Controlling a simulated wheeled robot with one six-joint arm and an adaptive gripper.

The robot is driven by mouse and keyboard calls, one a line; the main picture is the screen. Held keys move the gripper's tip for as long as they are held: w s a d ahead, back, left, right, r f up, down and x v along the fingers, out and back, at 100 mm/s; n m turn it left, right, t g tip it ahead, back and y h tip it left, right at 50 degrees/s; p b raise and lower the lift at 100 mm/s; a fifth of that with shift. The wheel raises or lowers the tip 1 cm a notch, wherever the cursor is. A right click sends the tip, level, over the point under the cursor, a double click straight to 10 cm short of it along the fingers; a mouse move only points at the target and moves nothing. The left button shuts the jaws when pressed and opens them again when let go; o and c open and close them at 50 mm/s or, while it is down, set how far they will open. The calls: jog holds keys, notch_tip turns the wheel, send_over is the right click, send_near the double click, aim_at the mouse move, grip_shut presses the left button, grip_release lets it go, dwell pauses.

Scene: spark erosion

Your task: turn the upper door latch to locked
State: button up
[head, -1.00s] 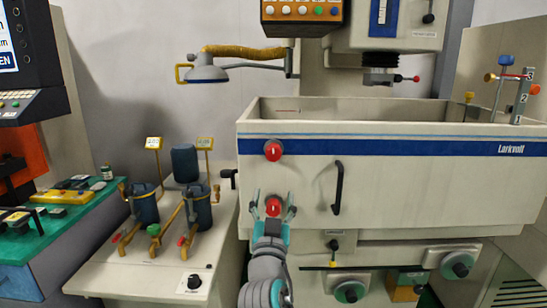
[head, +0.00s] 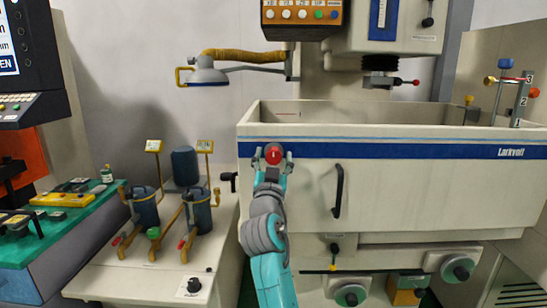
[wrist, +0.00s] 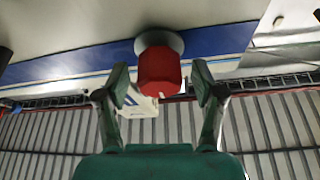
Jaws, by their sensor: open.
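The upper door latch (head: 273,153) is a red knob with a short white mark, on the blue stripe at the left of the tank door. In the wrist view the red knob (wrist: 159,72) stands out from a pale round base. My gripper (head: 272,160) is open at the upper latch, one finger on each side of the knob. The wrist view shows my gripper (wrist: 160,82) with a gap between each finger and the knob. The lower red latch is hidden behind my arm.
A black door handle (head: 338,191) stands out from the tank door (head: 430,185) right of my arm. A bench (head: 130,272) with pumps and valves (head: 145,205) is to the left. Free air lies between the bench pumps and my arm.

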jog(key=shift+w+r, duration=0.15)
jog(key=shift+w, duration=0.15)
jog(key=c, duration=1.1)
jog(key=shift+c, duration=0.2)
